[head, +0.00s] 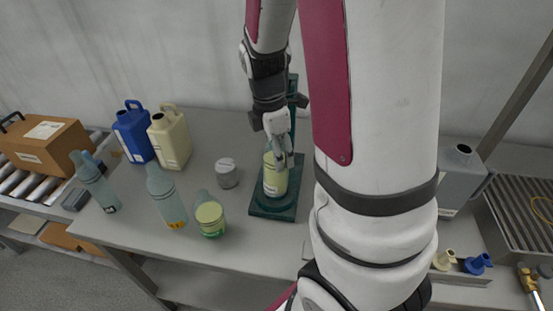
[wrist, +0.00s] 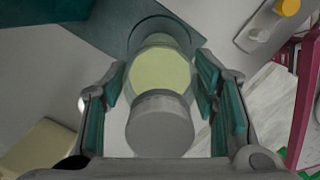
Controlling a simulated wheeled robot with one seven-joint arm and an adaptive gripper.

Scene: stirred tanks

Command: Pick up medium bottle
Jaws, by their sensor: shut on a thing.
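The medium bottle (head: 275,181) holds pale yellow-green contents and stands upright over the dark green base (head: 270,208) of a stand. Whether it rests on that base or hangs just above it, I cannot tell. In the wrist view the bottle (wrist: 158,75) shows its grey cap (wrist: 160,127) toward me, between the green-padded fingers. My gripper (head: 279,154) comes down from above and is shut on the bottle near its top. In the wrist view my gripper (wrist: 163,80) has one finger on each side of it.
Blue (head: 134,133) and cream (head: 171,138) jugs are behind. My arm hides the table's right part.

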